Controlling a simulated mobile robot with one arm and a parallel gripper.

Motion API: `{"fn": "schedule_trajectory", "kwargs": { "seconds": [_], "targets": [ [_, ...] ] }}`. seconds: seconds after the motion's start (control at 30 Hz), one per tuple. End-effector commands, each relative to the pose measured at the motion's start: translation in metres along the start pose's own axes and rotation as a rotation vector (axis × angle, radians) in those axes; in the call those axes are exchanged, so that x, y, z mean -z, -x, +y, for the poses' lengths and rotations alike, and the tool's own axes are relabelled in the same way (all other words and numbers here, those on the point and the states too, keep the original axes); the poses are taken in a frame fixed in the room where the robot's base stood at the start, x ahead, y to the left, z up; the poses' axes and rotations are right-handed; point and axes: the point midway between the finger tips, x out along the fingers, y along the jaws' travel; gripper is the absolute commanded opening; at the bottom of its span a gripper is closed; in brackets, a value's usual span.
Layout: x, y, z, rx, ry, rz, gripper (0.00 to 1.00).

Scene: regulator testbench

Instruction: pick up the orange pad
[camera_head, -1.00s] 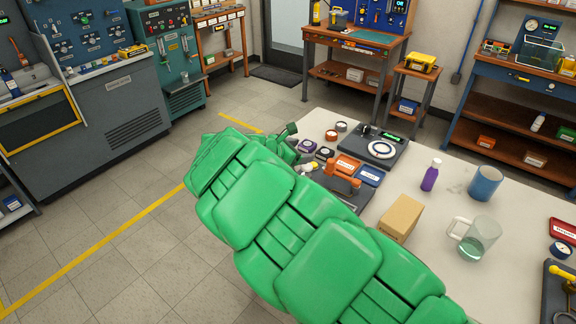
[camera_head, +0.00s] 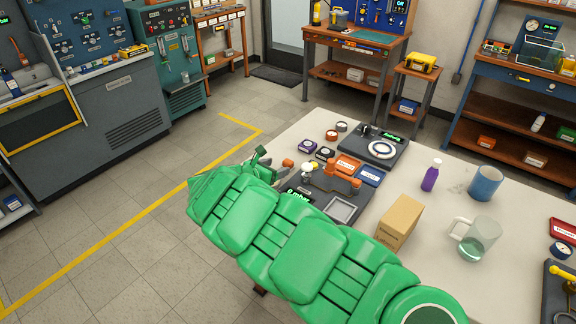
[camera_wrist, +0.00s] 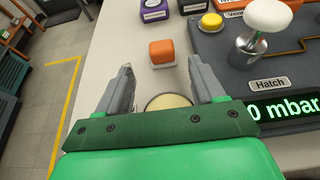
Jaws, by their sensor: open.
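The orange pad (camera_wrist: 162,53) is a small block with a pale base, on the white table. In the wrist view it lies just beyond my fingertips, roughly centred between them. An orange piece that looks like it shows in the head view (camera_head: 287,163), right of my gripper (camera_head: 262,165). My gripper also shows in the wrist view (camera_wrist: 162,70), its two grey fingers spread apart with nothing held. A round cream-topped object (camera_wrist: 168,102) lies between the fingers, partly hidden by the gripper's green body.
Right of the pad is a dark panel with a yellow button (camera_wrist: 210,22), a white-topped knob (camera_wrist: 268,16) and a green display (camera_wrist: 285,107). A purple box (camera_wrist: 154,10) stands beyond. The cardboard box (camera_head: 400,220), glass mug (camera_head: 475,238) and blue cup (camera_head: 485,183) stand farther right.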

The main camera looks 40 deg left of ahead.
Motion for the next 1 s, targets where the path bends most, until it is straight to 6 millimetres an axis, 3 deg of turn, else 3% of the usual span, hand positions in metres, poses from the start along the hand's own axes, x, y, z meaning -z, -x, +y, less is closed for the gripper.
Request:
{"fn": "schedule_trajectory", "kwargs": {
  "seconds": [0.3,0.7,1.0],
  "targets": [
    [-0.005,-0.038,-0.003,0.001,-0.002,0.002,0.68],
    [-0.006,-0.047,-0.002,-0.001,-0.002,-0.001,0.68],
    [-0.006,-0.047,-0.003,0.000,-0.001,0.000,0.24]
  ]
}}
